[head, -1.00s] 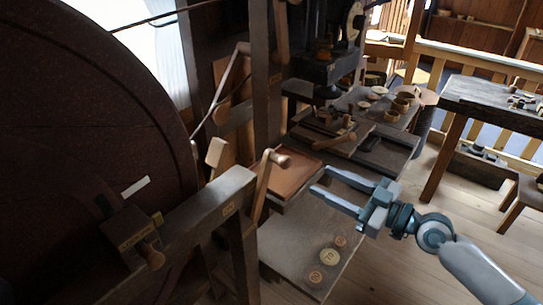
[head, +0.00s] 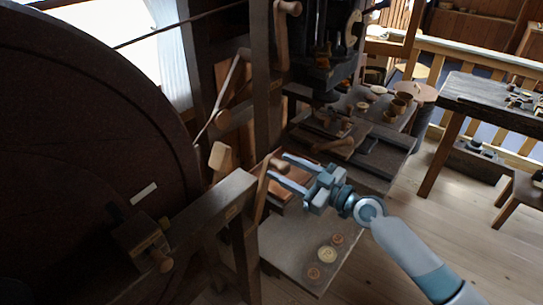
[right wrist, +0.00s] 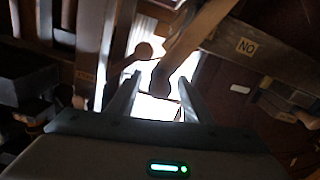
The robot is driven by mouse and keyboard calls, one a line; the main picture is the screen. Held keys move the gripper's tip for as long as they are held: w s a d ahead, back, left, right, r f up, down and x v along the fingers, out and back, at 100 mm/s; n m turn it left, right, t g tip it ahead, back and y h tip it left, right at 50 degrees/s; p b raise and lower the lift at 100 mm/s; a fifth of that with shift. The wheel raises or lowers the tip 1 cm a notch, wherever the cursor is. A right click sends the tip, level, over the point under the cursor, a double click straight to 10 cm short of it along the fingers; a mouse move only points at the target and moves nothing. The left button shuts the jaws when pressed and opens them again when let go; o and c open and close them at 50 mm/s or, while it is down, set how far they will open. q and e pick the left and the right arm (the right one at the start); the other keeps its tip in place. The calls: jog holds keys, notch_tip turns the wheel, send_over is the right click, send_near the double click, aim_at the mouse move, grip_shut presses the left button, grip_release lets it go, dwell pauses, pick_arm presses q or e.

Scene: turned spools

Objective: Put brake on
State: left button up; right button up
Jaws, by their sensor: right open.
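A big dark wheel (head: 80,130) fills the left of the head view. A wooden lever (head: 261,195) stands at the end of the beam (head: 205,200) beside it, its upper end partly hidden by my gripper. My right gripper (head: 277,166) is open, its fingertips at the lever's upper end. In the right wrist view the dark end of the lever (right wrist: 161,78) shows between the spread fingers (right wrist: 158,92); contact cannot be told. A label (right wrist: 247,46) there reads like "NO". My left gripper is not in view.
A block with a wooden knob (head: 160,261) sits by the wheel. A low board with several round discs (head: 327,254) lies below my right gripper. A bench with cups (head: 398,105) stands behind.

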aim_at(267, 164)
jog(key=p+x, duration=0.1)
jog(key=x, duration=0.2)
jog(key=shift+w+a+r, duration=0.15)
jog(key=shift+w+a, duration=0.05)
jog(key=shift+a, duration=0.1)
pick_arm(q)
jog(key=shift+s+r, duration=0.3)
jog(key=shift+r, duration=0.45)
pick_arm(e)
jog(key=shift+w+a, duration=0.35)
jog(key=shift+a, duration=0.1)
jog(key=shift+c, duration=0.3)
grip_shut()
jog(key=shift+s+a+r+n, duration=0.25)
jog(key=shift+s+a+n, duration=0.3)
jog(key=shift+s+n, duration=0.2)
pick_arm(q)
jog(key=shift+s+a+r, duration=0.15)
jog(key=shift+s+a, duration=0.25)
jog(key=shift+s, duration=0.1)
pick_arm(e)
jog(key=s+a+n, duration=0.5)
jog(key=s, duration=0.2)
jog(key=shift+s+a+n, duration=0.3)
jog(key=shift+s+n, duration=0.05)
jog(key=shift+s, duration=0.05)
jog(key=shift+f, duration=0.1)
